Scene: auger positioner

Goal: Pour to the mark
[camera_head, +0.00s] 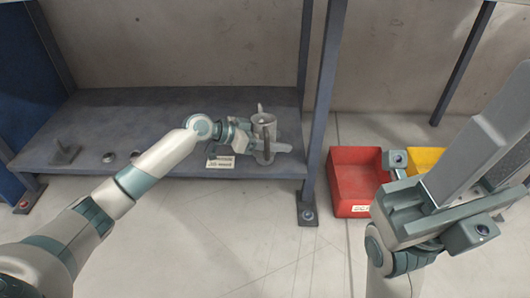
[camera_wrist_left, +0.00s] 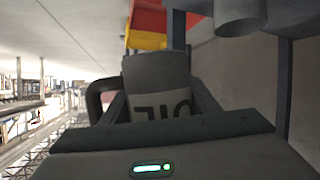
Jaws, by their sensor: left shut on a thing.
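My left gripper (camera_head: 258,142) is shut on a grey cylindrical jug (camera_head: 263,121) over the right end of the shelf. A dark curved handle sticks out from the jug on the near side. In the left wrist view the jug (camera_wrist_left: 155,72) sits between the fingers, with dark letters, apparently "OIL", upside down on a pale label. Its inside and any mark or liquid level are hidden. Another grey cylinder (camera_wrist_left: 240,14) shows beyond it at the top right of that view.
The dark shelf (camera_head: 150,112) holds a small lettered card (camera_head: 221,162), a dark bracket (camera_head: 65,153) and small round pieces (camera_head: 108,157). A post (camera_head: 322,110) stands right of the jug. A red bin (camera_head: 351,186) and yellow bin (camera_head: 424,159) stand on the floor beyond it.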

